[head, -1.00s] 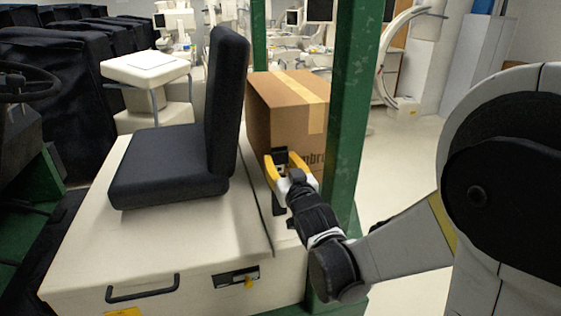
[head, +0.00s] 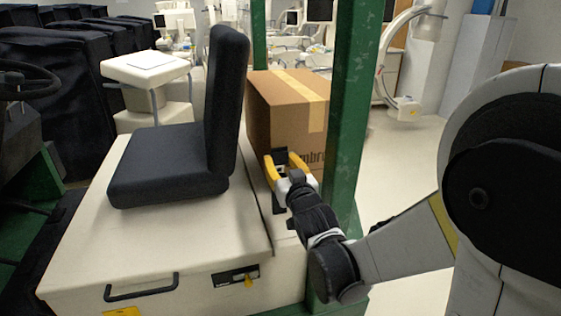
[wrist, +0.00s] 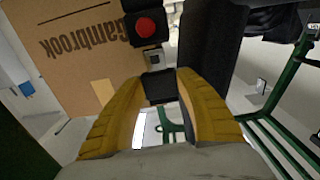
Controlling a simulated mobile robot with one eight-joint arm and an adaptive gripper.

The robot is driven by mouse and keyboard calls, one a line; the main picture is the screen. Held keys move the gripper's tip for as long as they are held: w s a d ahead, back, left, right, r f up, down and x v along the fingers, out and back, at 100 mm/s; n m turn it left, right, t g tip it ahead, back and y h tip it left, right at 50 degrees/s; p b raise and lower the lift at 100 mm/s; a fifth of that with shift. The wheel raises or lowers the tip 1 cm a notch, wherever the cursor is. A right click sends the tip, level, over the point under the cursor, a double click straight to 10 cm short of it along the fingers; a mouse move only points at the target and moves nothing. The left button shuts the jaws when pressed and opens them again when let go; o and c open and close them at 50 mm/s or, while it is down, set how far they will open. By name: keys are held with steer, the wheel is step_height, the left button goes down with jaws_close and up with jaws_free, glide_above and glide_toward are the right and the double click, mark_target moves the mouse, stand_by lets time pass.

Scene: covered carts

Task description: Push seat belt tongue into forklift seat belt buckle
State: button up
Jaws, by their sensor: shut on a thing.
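The buckle (wrist: 145,27) is a black block with a round red button, at the top of the wrist view. The tongue (wrist: 154,60) shows just below it as a metal plate with a dark slot, joined to a black grip piece (wrist: 159,89). My gripper (wrist: 163,88) has yellow fingers and is shut on that grip piece. The metal plate points at the buckle's near end; I cannot tell whether they touch. In the head view my gripper (head: 286,164) is beside the seat, in front of the box, and a dark piece shows between its fingers.
A cardboard box (head: 285,105) stands behind my gripper. The black seat (head: 170,165) is to the left on a cream base (head: 170,240).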

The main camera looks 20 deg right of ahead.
mark_target(279, 169)
steer(key=shift+f+b, duration=1.45)
steer(key=shift+f, duration=0.2)
steer(key=shift+r, duration=0.2)
steer(key=shift+w+r+p, duration=0.1)
steer(key=shift+r+p, duration=0.5)
steer(key=shift+p, duration=0.05)
steer(key=shift+c, duration=0.8)
steer(key=shift+r+p, duration=0.7)
steer(key=shift+r, duration=0.25)
steer(key=shift+f+b, duration=0.1)
steer(key=shift+b, duration=0.3)
steer(key=shift+f+b, duration=1.15)
steer(key=shift+f, duration=0.1)
steer(key=o, duration=1.4)
steer(key=shift+c, duration=0.2)
